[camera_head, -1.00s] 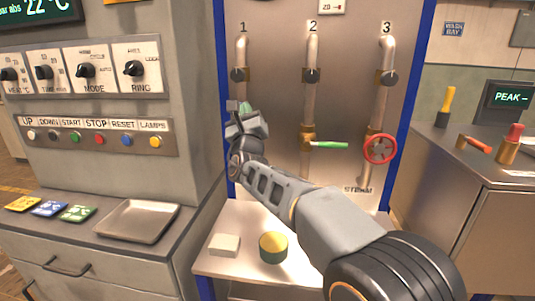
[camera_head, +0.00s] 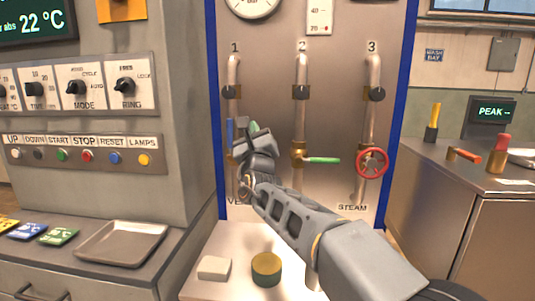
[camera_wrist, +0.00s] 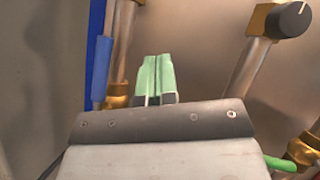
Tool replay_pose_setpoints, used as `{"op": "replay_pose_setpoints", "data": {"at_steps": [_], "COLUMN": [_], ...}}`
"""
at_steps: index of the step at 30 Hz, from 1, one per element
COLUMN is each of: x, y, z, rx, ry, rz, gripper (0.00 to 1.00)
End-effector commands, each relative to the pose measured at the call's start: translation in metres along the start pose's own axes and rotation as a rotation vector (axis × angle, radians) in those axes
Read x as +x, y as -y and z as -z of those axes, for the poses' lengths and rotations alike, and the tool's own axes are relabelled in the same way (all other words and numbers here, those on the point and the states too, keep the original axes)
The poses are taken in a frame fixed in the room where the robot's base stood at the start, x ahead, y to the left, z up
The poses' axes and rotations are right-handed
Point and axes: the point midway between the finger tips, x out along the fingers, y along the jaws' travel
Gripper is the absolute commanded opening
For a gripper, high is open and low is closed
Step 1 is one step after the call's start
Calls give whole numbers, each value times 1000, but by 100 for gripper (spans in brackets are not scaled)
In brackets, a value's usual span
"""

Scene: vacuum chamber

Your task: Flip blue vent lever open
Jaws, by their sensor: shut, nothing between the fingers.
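The blue vent lever (camera_head: 230,132) stands upright along pipe 1 in the head view, just left of my gripper. My gripper and wrist hide its lower part and valve. In the wrist view the blue lever (camera_wrist: 102,72) is upright left of the fingers, above a brass fitting (camera_wrist: 118,99). My gripper (camera_head: 247,126) is shut and empty, its green fingertips together. The fingertips (camera_wrist: 156,74) also show in the wrist view, with a visible gap to the lever. I cannot tell the depth between them.
The green-handled valve (camera_head: 320,160) on pipe 2 and the red wheel (camera_head: 371,163) on pipe 3 are right of my gripper. A small shelf (camera_head: 225,247) below holds a pale block (camera_head: 214,268) and a round yellow-topped item (camera_head: 266,268). A control console stands left.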

Motion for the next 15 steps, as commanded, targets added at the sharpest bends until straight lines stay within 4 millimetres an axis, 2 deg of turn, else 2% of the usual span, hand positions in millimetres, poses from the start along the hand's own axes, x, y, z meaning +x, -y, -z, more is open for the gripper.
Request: {"op": "replay_pose_setpoints", "data": {"at_steps": [6, 15], "x": [-37, -67], "y": [20, 38], "z": [-16, -26], "rx": [4, 4], "ry": [5, 4], "rz": [-3, -5], "gripper": [0, 0]}}
